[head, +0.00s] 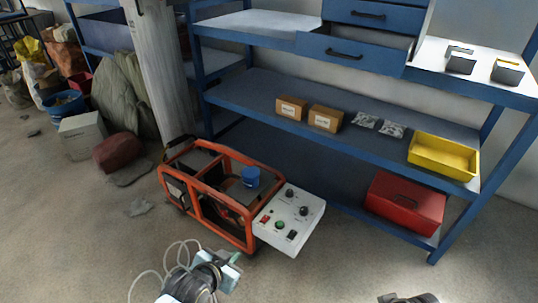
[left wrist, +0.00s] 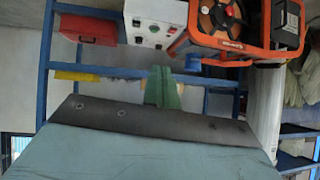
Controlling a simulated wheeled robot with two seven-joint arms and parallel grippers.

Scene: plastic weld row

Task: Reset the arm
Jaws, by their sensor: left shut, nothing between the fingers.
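My left gripper (head: 230,264) is low in the head view, in front of the orange-framed machine and apart from it. Its pale green fingers (left wrist: 162,88) show in the left wrist view, closed together with nothing between them. Only a dark part, seemingly of my right arm, shows at the bottom edge of the head view; the right gripper itself does not show.
The orange-framed machine (head: 212,187) stands on the floor with a white control box (head: 290,222) and a blue cup (head: 250,176). A blue shelf (head: 270,97) behind holds cardboard boxes (head: 325,118), a yellow bin (head: 443,157) and a red toolbox (head: 403,205). Open floor lies front right.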

